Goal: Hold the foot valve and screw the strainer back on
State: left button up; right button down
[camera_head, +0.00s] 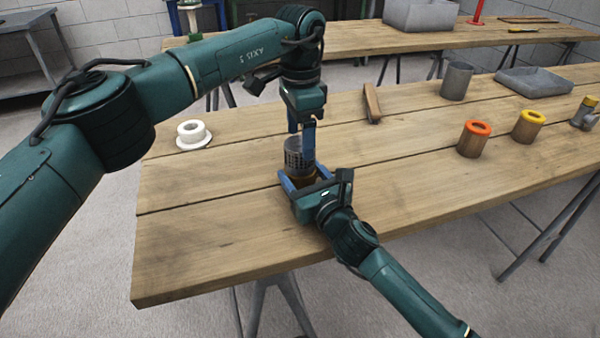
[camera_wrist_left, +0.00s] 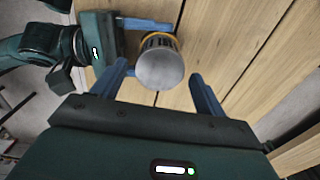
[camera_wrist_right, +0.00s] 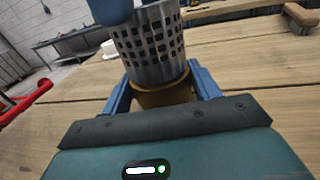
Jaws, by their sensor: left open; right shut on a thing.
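The foot valve is a brass-coloured body (camera_wrist_right: 163,96) standing on the workbench between the fingers of my right gripper (camera_head: 303,177), which is shut on it. The strainer is a grey perforated metal cylinder (camera_head: 293,153) on top of the valve; the right wrist view shows its square holes (camera_wrist_right: 148,48). I cannot tell how far its thread is engaged. My left gripper (camera_wrist_left: 159,70) is open above the strainer, pointing down, with one finger on each side of its closed round end (camera_wrist_left: 160,66). The valve's lower part is mostly hidden by my right gripper.
A white flanged ring (camera_head: 193,133) lies at left. A wooden block (camera_head: 372,103) lies behind. Orange-topped (camera_head: 473,140) and yellow-topped (camera_head: 527,127) cylinders, a grey cup (camera_head: 456,82), a grey tray (camera_head: 535,82) and a fitting (camera_head: 584,112) stand at right. The bench's left front is clear.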

pick_arm(q)
jog(key=shift+f, duration=2.65)
jog(key=shift+c, duration=0.3)
